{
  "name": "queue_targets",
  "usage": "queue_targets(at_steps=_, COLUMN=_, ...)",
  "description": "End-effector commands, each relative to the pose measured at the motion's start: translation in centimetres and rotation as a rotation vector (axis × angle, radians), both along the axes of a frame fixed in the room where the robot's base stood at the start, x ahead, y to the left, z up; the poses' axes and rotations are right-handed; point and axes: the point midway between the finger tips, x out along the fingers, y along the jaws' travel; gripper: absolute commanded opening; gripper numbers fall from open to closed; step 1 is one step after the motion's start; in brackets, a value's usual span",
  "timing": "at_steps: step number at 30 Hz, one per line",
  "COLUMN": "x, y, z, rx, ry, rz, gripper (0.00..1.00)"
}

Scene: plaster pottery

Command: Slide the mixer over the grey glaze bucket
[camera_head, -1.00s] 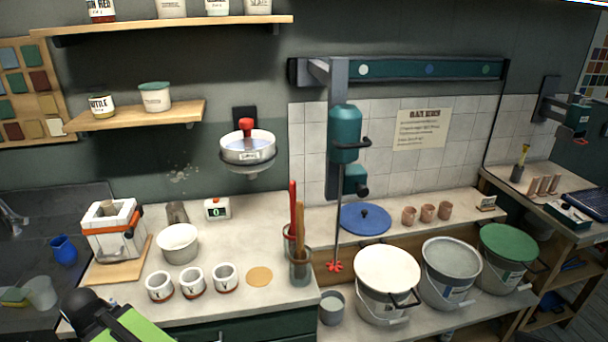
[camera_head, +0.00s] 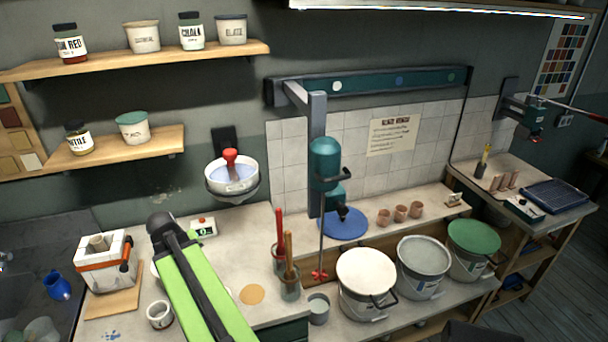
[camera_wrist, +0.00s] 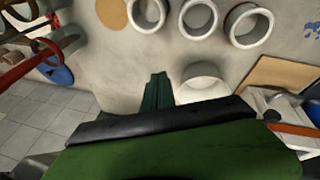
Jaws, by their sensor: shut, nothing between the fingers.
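The mixer (camera_head: 324,165) is a teal motor hanging from a dark green wall rail (camera_head: 420,80), near the rail's left end. Its thin shaft runs down to a red paddle (camera_head: 319,276), left of the white bucket (camera_head: 366,282). The grey glaze bucket (camera_head: 424,262) stands between the white bucket and the green-lidded bucket (camera_head: 473,240). In the wrist view my gripper (camera_wrist: 158,88) is shut and empty above the worktop, well apart from the mixer. In the head view my arm covers part of the worktop and the gripper's tips cannot be made out.
White cups (camera_wrist: 198,18) and a white bowl (camera_wrist: 203,80) stand on the worktop below my gripper. A jar of red and wooden tools (camera_head: 289,287) stands left of the mixer shaft.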

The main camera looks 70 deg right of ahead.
Motion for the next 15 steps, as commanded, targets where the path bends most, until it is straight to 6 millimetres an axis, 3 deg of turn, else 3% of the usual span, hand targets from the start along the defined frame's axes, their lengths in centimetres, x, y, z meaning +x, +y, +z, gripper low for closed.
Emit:
queue_targets(at_steps=1, x=-2.9, y=-5.4, z=5.5, rx=-0.044, ry=-0.009, rz=-0.084, gripper=0.0)
queue_targets(at_steps=3, x=-7.1, y=-11.6, z=9.0, rx=-0.11, ry=-0.017, rz=-0.181, gripper=0.0)
queue_targets(at_steps=6, x=-13.1, y=-18.3, z=12.9, rx=-0.188, ry=-0.017, rz=-0.291, gripper=0.0)
queue_targets(at_steps=8, x=-16.1, y=-21.0, z=14.5, rx=-0.222, ry=-0.014, rz=-0.339, gripper=0.0)
queue_targets(at_steps=12, x=-21.4, y=-24.9, z=14.9, rx=-0.276, ry=-0.003, rz=-0.415, gripper=0.0)
queue_targets(at_steps=15, x=-23.2, y=-26.0, z=15.3, rx=-0.294, ry=0.003, rz=-0.44, gripper=0.0)
